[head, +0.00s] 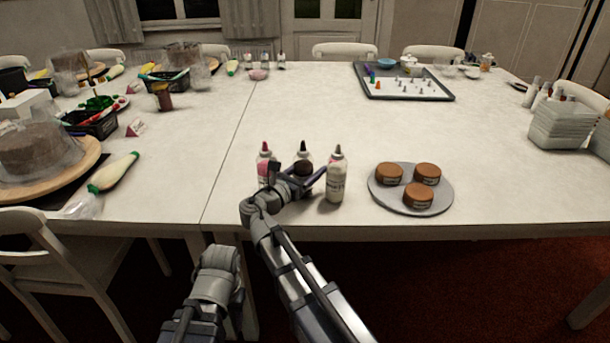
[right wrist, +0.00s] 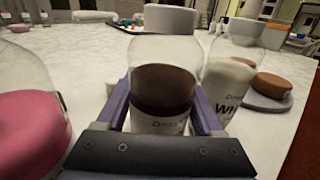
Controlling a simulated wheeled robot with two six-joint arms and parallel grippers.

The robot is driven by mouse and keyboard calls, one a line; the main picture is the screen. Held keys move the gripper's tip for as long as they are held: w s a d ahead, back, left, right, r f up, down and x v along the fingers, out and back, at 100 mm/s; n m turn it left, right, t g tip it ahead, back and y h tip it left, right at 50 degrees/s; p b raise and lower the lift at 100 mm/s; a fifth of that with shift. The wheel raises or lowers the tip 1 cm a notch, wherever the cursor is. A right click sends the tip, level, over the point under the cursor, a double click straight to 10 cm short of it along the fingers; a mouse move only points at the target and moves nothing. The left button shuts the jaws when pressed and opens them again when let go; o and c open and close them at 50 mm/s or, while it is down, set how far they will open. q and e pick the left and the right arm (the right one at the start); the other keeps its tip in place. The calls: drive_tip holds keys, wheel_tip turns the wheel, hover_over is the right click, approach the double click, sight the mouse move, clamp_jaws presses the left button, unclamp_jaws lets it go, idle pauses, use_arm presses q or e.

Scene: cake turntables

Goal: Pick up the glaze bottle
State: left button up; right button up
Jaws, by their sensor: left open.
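My left arm shows low in the head view, but no left fingers are visible.
A round grey plate (head: 442,202) with three brown cakes stands right of the bottles. A tray (head: 455,98) of small nozzles lies farther back, and stacked containers (head: 560,128) stand at the right. A green-tipped piping bag (head: 115,172) lies left. The table's middle is clear.

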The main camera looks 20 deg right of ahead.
drive_tip(key=c, duration=0.4)
drive_tip(key=shift+o, duration=0.2)
drive_tip(key=shift+r, duration=0.1)
wheel_tip(320, 180, up, 10)
drive_tip(key=p, duration=1)
drive_tip(key=o, duration=0.3)
drive_tip(key=c, duration=0.4)
drive_tip(key=shift+c, duration=0.2)
